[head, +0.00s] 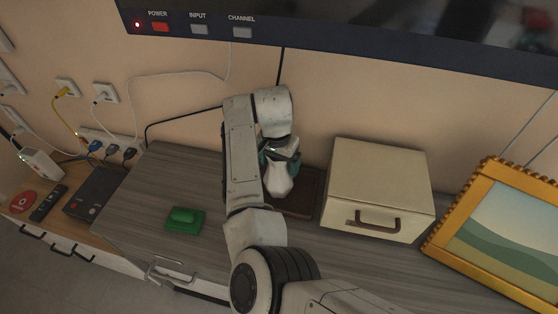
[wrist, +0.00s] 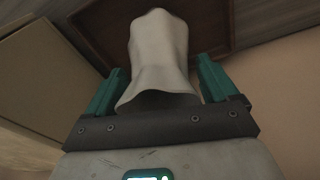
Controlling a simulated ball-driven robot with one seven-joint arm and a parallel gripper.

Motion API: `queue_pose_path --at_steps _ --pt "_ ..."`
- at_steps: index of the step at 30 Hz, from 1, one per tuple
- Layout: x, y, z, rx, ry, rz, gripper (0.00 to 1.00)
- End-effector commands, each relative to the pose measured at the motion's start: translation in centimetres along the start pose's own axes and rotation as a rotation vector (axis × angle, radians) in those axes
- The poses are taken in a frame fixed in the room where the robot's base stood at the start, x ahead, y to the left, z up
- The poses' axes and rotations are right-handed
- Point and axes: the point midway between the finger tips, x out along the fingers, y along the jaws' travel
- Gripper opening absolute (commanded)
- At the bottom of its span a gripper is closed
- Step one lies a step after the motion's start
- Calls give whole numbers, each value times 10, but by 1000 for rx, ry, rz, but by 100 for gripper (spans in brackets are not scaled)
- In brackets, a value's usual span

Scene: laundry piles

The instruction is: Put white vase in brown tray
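The white vase (head: 279,180) is below my gripper (head: 280,156) in the head view, in front of or over the brown tray (head: 306,194). In the wrist view the vase (wrist: 158,55) lies between the two teal fingers of my gripper (wrist: 162,66). Its wide end is nearest my palm, its narrow end towards the brown tray (wrist: 98,30). The fingers are spread wide, one on each side. I cannot tell whether they press on the vase, or whether its lower end touches the tray floor. My arm hides the tray's left part in the head view.
A cream box with a brown handle (head: 378,190) stands right of the tray, with a gold picture frame (head: 500,235) beyond. A green object (head: 184,220) lies left on the grey wood top (head: 150,190). A black box (head: 95,196) and a remote (head: 48,203) lie farther left.

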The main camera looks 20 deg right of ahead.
Motion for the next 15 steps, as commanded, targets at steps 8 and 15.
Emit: queue_pose_path --at_steps 8,15 --pt "0 0 0 0 0 0 99" --pt "-13 -1 -1 0 2 -2 99"
